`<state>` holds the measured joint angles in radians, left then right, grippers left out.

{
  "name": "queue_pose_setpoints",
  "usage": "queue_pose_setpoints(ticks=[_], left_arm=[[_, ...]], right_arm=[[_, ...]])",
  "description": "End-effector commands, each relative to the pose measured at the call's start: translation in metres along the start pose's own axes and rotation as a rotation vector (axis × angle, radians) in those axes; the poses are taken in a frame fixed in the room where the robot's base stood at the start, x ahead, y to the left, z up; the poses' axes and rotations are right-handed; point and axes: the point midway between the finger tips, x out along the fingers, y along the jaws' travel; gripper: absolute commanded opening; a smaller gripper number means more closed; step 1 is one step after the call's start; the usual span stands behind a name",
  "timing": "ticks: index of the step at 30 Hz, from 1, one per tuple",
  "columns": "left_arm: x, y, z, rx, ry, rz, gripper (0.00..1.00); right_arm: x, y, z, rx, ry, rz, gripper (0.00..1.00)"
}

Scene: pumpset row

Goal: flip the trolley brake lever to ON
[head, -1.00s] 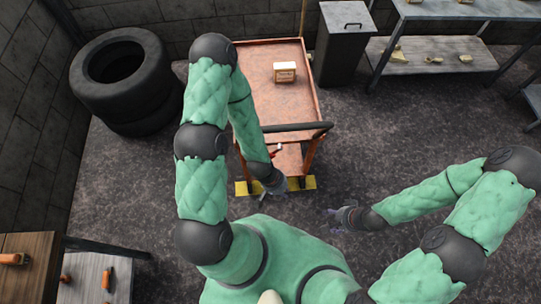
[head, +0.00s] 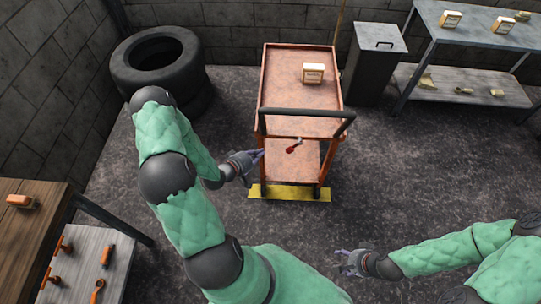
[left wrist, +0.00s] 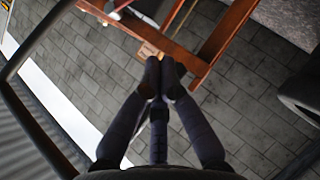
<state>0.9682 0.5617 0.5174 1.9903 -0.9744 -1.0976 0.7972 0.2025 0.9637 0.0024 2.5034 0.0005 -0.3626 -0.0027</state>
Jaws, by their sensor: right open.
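The orange trolley (head: 290,95) stands ahead of me, with a dark push handle across its near end. The brake lever (head: 294,147), a short arm with a red knob, shows below the handle near the middle of that end. Its knob points down and to the left; no ON or OFF marking is readable. My left gripper (head: 259,155) is beside the trolley's near left post, left of the lever and apart from it. In the left wrist view its fingers (left wrist: 163,70) are drawn together with nothing between them. My right gripper (head: 345,262) is open and empty over the floor.
A boxed item (head: 313,73) sits on the trolley top. A yellow bar (head: 289,193) lies at the trolley's near foot. Tyres (head: 160,65) stand at left, a grey bin (head: 373,62) at right. Benches flank both sides. The floor right of the trolley is clear.

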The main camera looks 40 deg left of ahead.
Motion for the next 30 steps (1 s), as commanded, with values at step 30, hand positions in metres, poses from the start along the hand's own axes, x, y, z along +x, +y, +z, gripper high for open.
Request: queue_pose_setpoints(ticks=[30], left_arm=[[0.120,0.000,0.030,0.002,-0.003,-0.002,0.00]], right_arm=[[0.042,0.015,-0.002,0.000,0.000,0.000,0.59]])
